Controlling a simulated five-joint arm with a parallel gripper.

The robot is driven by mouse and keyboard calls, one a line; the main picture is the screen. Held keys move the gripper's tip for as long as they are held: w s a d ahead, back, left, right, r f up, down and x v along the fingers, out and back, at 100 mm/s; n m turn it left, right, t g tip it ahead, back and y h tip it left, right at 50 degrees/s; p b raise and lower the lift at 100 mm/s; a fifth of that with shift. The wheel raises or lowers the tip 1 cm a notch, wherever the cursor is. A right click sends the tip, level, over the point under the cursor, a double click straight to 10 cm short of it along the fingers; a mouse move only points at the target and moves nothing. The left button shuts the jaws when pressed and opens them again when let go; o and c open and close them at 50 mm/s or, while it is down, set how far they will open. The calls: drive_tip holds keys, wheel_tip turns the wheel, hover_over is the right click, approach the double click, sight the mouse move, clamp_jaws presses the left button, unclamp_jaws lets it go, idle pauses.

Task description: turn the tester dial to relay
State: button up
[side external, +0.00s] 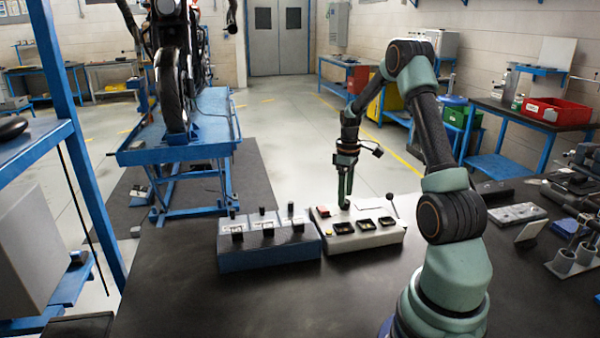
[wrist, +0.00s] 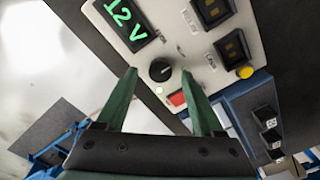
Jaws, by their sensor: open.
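The tester is a white-topped box (side external: 365,240) on the dark bench in the side view; its panel (wrist: 195,55) fills the upper right of the wrist view. The tester dial (wrist: 160,69) is a round black knob with a pale pointer line. It shows just ahead of and between my fingertips; I cannot tell if they touch it. In the side view my gripper (side external: 345,204) points down at the tester's back left.
A blue box (side external: 268,248) with several upright levers stands left of the tester. The panel also has a red button (wrist: 178,98), a yellow knob (wrist: 245,72) and black sockets (wrist: 232,48). The front bench is clear.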

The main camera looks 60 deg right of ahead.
wheel_tip(320, 180, up, 11)
drive_tip(key=shift+f, duration=0.2)
idle(0.3)
drive_tip(key=w+a+r+t, duration=0.1)
drive_tip(key=a+r, duration=0.2)
drive_tip(key=a, duration=0.3)
drive_tip(key=w+a+r+t+h, duration=0.1)
drive_tip(key=a+r, duration=0.1)
drive_tip(key=a, duration=0.4)
drive_tip(key=w+a+r+t, duration=0.1)
drive_tip(key=a+r, duration=0.2)
drive_tip(key=a, duration=0.4)
drive_tip(key=s+a+t, duration=0.1)
drive_tip(key=s+a, duration=0.1)
drive_tip(key=a, duration=0.5)
drive_tip(key=s+a+t, duration=0.1)
drive_tip(key=s+a, duration=0.2)
drive_tip(key=a, duration=0.4)
drive_tip(key=shift+s+a+f+m+t+y, duration=0.3)
drive_tip(key=shift+a+f+m+t+y, duration=0.05)
drive_tip(key=shift+f+m+t+y, duration=0.05)
